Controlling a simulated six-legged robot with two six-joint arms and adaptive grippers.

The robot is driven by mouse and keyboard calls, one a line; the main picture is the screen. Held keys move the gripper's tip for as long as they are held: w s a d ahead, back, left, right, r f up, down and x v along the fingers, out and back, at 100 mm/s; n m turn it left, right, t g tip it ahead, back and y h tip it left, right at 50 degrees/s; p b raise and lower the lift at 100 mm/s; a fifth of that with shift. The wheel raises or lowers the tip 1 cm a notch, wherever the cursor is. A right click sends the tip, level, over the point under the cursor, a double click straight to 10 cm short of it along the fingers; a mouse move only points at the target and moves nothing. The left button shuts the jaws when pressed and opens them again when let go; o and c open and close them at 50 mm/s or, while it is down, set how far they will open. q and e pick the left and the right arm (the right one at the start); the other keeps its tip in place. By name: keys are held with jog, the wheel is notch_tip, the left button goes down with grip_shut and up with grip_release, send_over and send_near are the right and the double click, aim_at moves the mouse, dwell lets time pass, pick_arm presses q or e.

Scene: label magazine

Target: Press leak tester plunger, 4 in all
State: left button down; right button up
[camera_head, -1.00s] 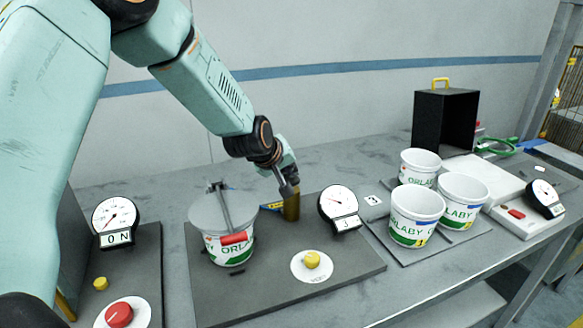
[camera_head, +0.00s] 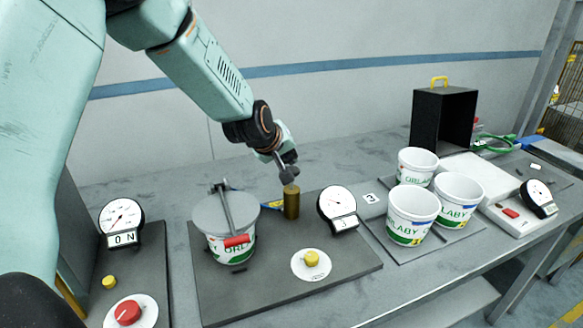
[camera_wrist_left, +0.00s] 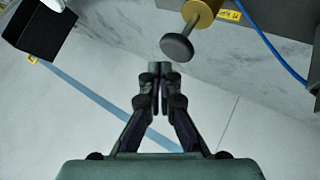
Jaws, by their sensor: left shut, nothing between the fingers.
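The leak tester plunger is a dark grey round knob (camera_head: 289,174) above an upright brass cylinder (camera_head: 291,204) on a dark base plate (camera_head: 265,282). In the left wrist view the knob (camera_wrist_left: 176,47) shows on a thin rod out of the brass body (camera_wrist_left: 203,9). My left gripper (camera_head: 282,160) is shut and empty, just above and behind the knob. In the wrist view its fingertips (camera_wrist_left: 159,71) lie beside the knob; I cannot tell whether they touch. A dial gauge (camera_head: 337,205) with a display that looks like 3 stands beside the cylinder. My right gripper is not in view.
A lidded tub (camera_head: 213,247) under a clamp bar with a red handle (camera_head: 237,240) stands left of the cylinder. A yellow button (camera_head: 311,258) is in front. Several open tubs (camera_head: 413,203) stand right. A black box (camera_head: 444,118) is at the back.

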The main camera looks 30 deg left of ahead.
pick_arm(q)
jog(key=shift+r, duration=0.1)
notch_tip(320, 180, up, 5)
jog(key=p, duration=0.4)
jog(key=shift+p, duration=0.35)
dwell(1.6)
notch_tip(320, 180, up, 4)
jog(key=p, duration=0.3)
jog(key=shift+f, duration=0.2)
